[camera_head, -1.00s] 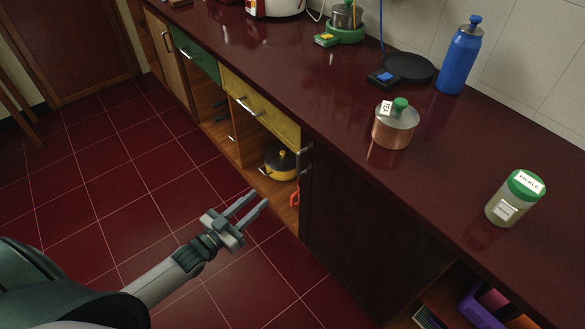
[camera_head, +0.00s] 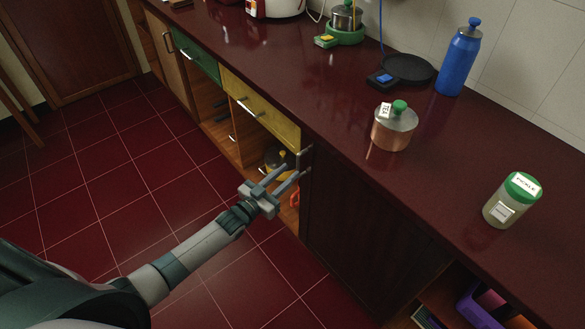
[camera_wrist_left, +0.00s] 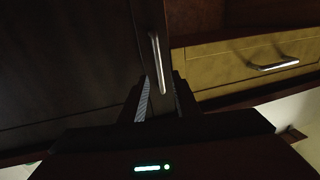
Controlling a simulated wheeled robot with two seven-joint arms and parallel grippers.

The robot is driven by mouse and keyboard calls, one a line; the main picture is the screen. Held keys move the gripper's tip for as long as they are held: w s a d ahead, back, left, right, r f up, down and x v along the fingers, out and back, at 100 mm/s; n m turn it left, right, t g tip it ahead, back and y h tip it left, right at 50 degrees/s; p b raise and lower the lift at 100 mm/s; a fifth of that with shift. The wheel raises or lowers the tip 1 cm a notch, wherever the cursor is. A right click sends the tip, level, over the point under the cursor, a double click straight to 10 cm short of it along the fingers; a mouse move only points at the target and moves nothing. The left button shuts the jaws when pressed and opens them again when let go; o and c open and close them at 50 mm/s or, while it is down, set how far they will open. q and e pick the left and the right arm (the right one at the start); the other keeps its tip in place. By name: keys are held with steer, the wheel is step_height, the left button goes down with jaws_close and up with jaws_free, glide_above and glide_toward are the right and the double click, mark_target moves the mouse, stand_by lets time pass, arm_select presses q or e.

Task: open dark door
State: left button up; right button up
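The dark door (camera_head: 345,220) is shut in the cabinet front below the counter. Its metal handle (camera_head: 305,155) is at the upper left edge of the door. My left gripper (camera_head: 292,172) is just in front of and a little below this handle, its two fingers apart and pointing at it. In the left wrist view the dark door (camera_wrist_left: 70,60) fills the left side. The handle (camera_wrist_left: 155,62) stands ahead, between the lines of the open fingers (camera_wrist_left: 162,98); I cannot tell whether they touch it. My right gripper is out of view.
Left of the door is an open compartment with a black and yellow pot (camera_head: 277,160), under a yellow drawer (camera_head: 262,108). The counter holds a copper tea pot (camera_head: 394,128), a pickle jar (camera_head: 511,202) and a blue bottle (camera_head: 459,60). The red floor is clear.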

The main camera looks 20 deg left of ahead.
arm_select(q)
steer(key=shift+x, duration=1.7)
jaws_close()
